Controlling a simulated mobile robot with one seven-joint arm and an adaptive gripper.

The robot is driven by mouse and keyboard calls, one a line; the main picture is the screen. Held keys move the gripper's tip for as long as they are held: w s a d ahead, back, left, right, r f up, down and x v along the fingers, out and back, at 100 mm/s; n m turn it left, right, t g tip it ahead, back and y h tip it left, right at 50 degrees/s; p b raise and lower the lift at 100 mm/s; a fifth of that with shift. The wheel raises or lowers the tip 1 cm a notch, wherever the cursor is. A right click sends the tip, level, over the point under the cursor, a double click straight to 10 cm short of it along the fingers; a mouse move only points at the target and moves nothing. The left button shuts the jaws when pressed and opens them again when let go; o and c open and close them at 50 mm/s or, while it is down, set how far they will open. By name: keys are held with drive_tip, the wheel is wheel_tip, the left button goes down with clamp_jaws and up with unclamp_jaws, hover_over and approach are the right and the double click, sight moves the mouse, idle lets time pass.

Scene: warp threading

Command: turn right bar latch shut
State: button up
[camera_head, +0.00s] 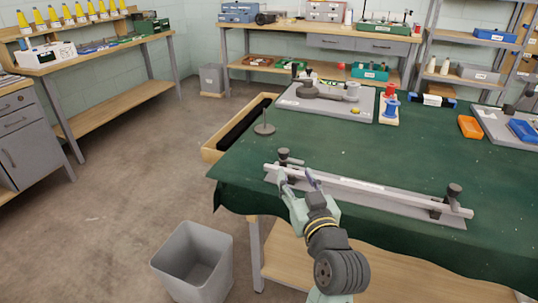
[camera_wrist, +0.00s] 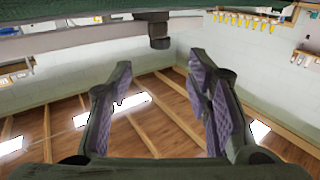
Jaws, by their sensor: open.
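A long light-grey bar (camera_head: 365,188) lies along the front edge of the green table, with a dark latch post at each end. The right bar latch (camera_head: 453,192) stands at the bar's right end; its exact angle is too small to tell. The left latch (camera_head: 285,157) stands at the other end. My gripper (camera_head: 298,178) is open and empty near the bar's left end, far from the right latch. In the wrist view my gripper (camera_wrist: 163,88) has its fingers spread, with a dark latch part (camera_wrist: 157,33) beyond them under the bar (camera_wrist: 80,37).
A grey bin (camera_head: 194,262) stands on the floor left of the table. A round-based stand (camera_head: 264,129), a grey board (camera_head: 318,108) and coloured spools (camera_head: 390,100) are on the green tabletop (camera_head: 330,150). The cloth behind the bar is mostly clear.

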sight(285, 155)
drive_tip(key=p+x, duration=0.1)
drive_tip(key=x, duration=0.9)
drive_tip(key=shift+p, duration=0.35)
drive_tip(key=shift+c, duration=0.4)
clamp_jaws()
